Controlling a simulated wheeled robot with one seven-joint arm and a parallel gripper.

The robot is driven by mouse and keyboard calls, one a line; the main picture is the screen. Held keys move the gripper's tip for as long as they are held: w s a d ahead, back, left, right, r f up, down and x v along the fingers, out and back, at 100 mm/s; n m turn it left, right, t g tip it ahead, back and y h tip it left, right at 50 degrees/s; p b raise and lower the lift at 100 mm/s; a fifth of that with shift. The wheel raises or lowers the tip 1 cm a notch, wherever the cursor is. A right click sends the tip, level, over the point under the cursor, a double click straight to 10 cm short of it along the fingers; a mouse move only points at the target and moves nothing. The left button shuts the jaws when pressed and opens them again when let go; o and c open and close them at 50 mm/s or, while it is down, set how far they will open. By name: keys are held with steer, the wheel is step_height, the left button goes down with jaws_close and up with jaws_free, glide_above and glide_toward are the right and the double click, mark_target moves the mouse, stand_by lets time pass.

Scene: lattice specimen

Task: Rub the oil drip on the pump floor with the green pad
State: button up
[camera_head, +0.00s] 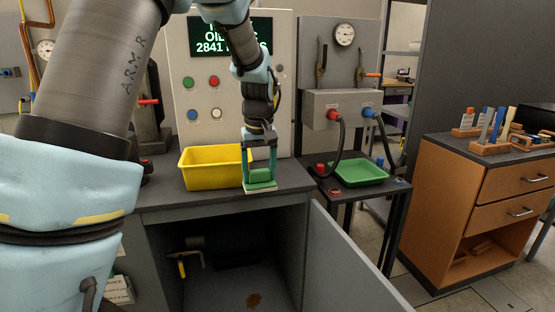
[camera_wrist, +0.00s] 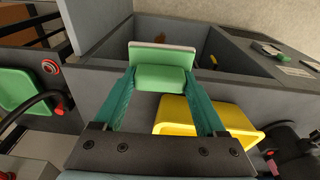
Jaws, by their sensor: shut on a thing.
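My gripper (camera_head: 261,166) is shut on the green pad (camera_head: 260,182), a green block with a pale underside. It holds the pad at the front edge of the grey counter, just right of the yellow bin. The wrist view also shows the pad (camera_wrist: 161,76) between the two teal fingers. The oil drip (camera_head: 253,300) is a small brown stain on the floor of the open cabinet under the counter, well below my gripper.
The yellow bin (camera_head: 213,168) stands on the counter (camera_head: 165,200). The cabinet door (camera_head: 350,270) hangs open on the right side. A yellow-handled valve (camera_head: 183,265) is inside at left. A green tray (camera_head: 358,173) sits on a side stand. A wooden drawer unit (camera_head: 480,210) is farther right.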

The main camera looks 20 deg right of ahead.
steer(key=w+a+f, duration=0.1)
steer(key=a+f, duration=0.5)
steer(key=a, duration=0.4)
steer(key=w+a+f, duration=0.1)
steer(key=a+f, duration=0.5)
steer(key=a, duration=0.5)
steer(key=w+a+f+n, duration=0.1)
steer(key=a+f, duration=0.5)
steer(key=a, duration=0.4)
steer(key=shift+w+a+f, duration=0.15)
